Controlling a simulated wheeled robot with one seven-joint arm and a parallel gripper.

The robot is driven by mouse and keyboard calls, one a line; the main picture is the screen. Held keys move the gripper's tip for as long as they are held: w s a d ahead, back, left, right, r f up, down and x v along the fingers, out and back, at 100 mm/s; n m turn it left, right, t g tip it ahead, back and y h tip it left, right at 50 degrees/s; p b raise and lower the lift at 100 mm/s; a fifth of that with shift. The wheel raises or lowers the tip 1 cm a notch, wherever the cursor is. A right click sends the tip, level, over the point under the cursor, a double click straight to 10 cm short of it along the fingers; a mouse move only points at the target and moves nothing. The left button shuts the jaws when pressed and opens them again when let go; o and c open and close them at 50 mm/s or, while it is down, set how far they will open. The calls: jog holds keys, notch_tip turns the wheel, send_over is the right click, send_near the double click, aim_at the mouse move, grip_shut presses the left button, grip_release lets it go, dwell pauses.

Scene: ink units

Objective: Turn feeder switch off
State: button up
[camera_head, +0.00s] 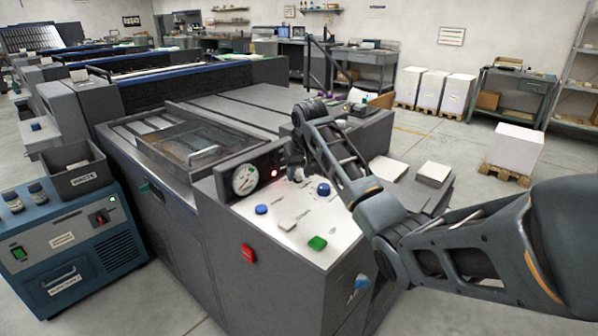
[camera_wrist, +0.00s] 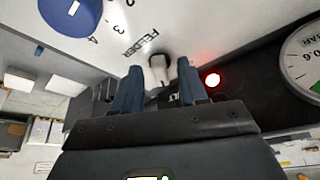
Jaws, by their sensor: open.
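The feeder switch (camera_wrist: 157,72), a small pale and grey lever, stands beside the printed word FEEDER in the wrist view. My gripper (camera_wrist: 160,65) is open, with its two dark blue fingers on either side of the switch. I cannot tell whether either finger touches it. In the head view my gripper (camera_head: 295,157) is at the back of the white control panel (camera_head: 280,228), near the gauge, and mostly hides the switch. A red lamp (camera_wrist: 212,79) glows beside the switch; the red lamp also shows in the head view (camera_head: 274,173).
A round pressure gauge (camera_head: 245,179) stands at the panel's back left. Blue knobs (camera_head: 323,189) and a green button (camera_head: 317,243) are on the panel. A red button (camera_head: 248,253) is on the front face. Paper stacks (camera_head: 433,173) lie to the right.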

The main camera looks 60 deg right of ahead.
jog(key=shift+c, duration=0.3)
grip_shut()
